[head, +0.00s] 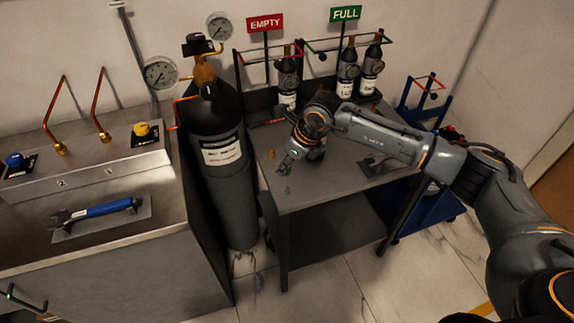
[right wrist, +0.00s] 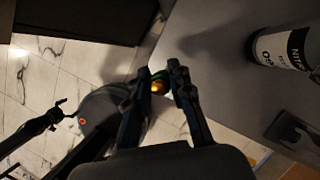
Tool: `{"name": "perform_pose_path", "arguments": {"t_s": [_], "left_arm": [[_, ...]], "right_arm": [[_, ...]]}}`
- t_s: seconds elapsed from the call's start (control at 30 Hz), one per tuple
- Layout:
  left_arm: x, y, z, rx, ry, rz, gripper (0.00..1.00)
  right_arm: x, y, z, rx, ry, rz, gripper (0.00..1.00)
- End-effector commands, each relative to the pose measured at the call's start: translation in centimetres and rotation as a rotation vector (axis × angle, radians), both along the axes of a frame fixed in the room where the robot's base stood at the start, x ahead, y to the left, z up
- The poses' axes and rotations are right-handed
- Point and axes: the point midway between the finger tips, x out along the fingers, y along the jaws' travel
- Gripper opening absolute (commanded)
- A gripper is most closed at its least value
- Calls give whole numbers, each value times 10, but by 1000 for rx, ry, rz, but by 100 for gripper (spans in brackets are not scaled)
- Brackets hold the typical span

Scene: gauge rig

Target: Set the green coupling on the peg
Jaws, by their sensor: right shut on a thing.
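My right gripper (head: 288,161) is over the left part of the grey table, near its edge. In the right wrist view its fingers (right wrist: 160,76) are closed around a small brass piece with a green edge, the green coupling (right wrist: 158,87); the fingers hide part of it. In the head view only a speck of green shows at the gripper. A small brass-coloured piece (head: 271,154) stands on the table left of the gripper; I cannot tell whether it is the peg. A dark arm end, apparently my left gripper (right wrist: 57,108), shows small in the right wrist view.
A tall black cylinder (head: 221,160) with gauges stands left of the table (head: 312,190). Several small bottles stand in racks behind, under EMPTY (head: 265,22) and FULL (head: 345,14) signs. A blue-handled wrench (head: 98,211) lies on the left bench. The table's front left is mostly clear.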

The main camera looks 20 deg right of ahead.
Motion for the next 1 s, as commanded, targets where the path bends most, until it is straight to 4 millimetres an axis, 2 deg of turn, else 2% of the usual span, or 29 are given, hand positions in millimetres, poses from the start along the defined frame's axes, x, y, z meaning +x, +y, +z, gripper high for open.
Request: {"name": "perform_pose_path", "arguments": {"t_s": [0.17,0.67,1.0], "left_arm": [[0,6,-1,7,-1,1,85],[-1,6,-8,7,1,2,85],[-1,6,-34,7,2,3,85]], "right_arm": [[3,-3,-4,0,2,-76,0],[4,-3,-5,7,-7,-79,0],[3,-3,-34,7,-7,-79,0]]}}
